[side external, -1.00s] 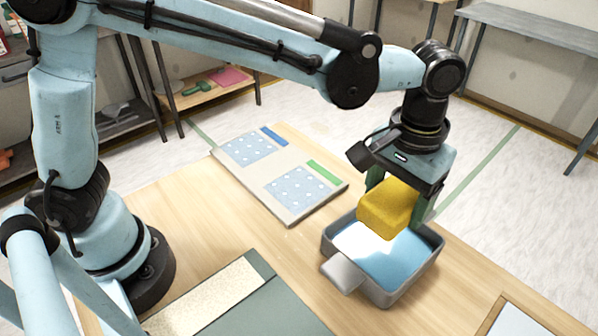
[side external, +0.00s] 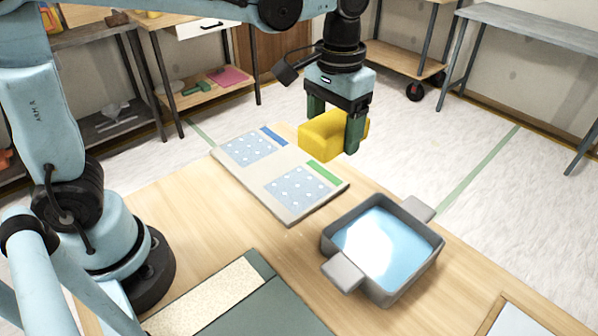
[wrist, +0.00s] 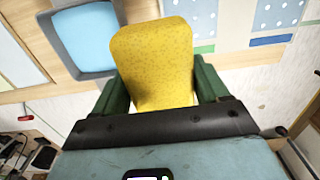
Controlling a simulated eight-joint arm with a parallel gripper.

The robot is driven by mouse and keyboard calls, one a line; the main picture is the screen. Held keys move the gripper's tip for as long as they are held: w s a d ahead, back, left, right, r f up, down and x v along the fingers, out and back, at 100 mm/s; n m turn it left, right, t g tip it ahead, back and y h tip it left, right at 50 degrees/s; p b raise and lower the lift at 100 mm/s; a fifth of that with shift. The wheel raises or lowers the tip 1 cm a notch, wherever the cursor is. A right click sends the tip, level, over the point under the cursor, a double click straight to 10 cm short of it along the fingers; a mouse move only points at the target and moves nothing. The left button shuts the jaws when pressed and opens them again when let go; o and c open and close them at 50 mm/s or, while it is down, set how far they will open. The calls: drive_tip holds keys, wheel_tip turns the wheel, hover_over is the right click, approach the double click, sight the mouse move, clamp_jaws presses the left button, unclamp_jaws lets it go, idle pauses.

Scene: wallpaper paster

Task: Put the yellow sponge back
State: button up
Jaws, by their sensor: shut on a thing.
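The yellow sponge (side external: 326,135) is held between the green fingers of my gripper (side external: 334,125), up in the air beyond the patterned board in the side view. In the wrist view the sponge (wrist: 152,62) fills the space between the two fingers (wrist: 155,85). My gripper is shut on it. A grey tray (side external: 330,240) holding light blue liquid stands on the table, to the lower right of the sponge in the side view. The tray (wrist: 55,45) also shows at the upper left in the wrist view.
A pale board (side external: 298,212) with two dotted blue patches, a blue strip and a green strip lies on the table, left of the tray. A dark green mat (side external: 265,305) with a beige strip lies in front. Bare wood table (side external: 200,225) lies between.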

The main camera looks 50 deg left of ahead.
drive_tip(key=s+a+r, duration=0.2)
drive_tip(key=s+a, duration=0.1)
drive_tip(key=a, duration=0.7)
drive_tip(key=n, duration=3.6)
hover_over(250, 328)
wheel_tip(250, 328, down, 7)
drive_tip(key=shift+r, duration=0.1)
drive_tip(key=shift+d, duration=0.1)
drive_tip(key=shift+f, duration=4.8)
drive_tip(key=shift+f, duration=0.2)
